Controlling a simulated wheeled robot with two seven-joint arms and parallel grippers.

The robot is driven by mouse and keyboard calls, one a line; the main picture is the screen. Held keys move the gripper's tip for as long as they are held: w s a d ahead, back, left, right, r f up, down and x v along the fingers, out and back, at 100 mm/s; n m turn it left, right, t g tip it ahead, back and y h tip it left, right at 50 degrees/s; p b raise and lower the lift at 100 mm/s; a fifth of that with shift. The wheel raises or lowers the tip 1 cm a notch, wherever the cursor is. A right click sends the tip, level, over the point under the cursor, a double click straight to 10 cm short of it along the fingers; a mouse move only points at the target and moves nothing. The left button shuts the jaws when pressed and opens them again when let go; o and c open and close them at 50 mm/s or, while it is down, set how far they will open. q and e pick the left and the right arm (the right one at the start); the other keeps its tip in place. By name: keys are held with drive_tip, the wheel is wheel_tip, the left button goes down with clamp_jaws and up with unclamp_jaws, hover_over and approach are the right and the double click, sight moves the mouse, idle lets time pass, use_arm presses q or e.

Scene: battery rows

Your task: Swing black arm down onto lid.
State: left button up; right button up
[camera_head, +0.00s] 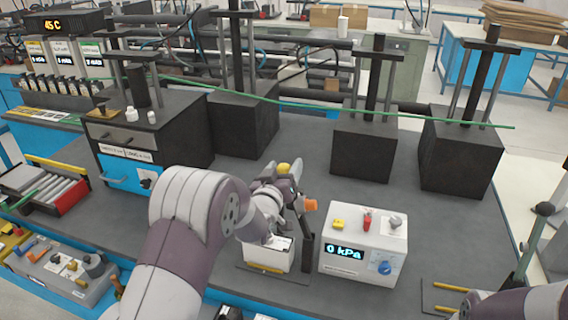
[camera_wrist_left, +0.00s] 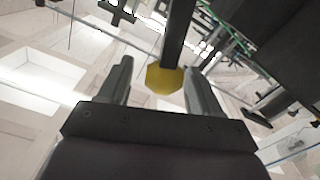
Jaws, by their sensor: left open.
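My left gripper (camera_head: 290,175) is open and raised above the white box (camera_head: 270,257) at the front centre of the bench. A yellow knob (camera_head: 283,168) shows at its fingers. In the left wrist view the yellow knob (camera_wrist_left: 164,79) sits between the two spread fingers (camera_wrist_left: 158,82), at the end of a black arm (camera_wrist_left: 178,35). I cannot tell whether the fingers touch it. In the head view a black upright (camera_head: 307,250) stands beside the white box, with an orange piece near its top. My left forearm and hand partly cover the box and its lid.
A white gauge box (camera_head: 362,247) reading 0 kPa stands just right of the upright. A dark plate with yellow rods (camera_head: 447,287) lies further right, near my right arm. Black blocks with posts (camera_head: 362,150) stand behind. Grey bench between them is clear.

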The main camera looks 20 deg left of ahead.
use_arm(q)
drive_tip(key=shift+w+a+f, duration=0.15)
drive_tip(key=shift+w+f, duration=0.05)
drive_tip(key=shift+w, duration=0.1)
clamp_jaws()
drive_tip(key=shift+a, duration=0.1)
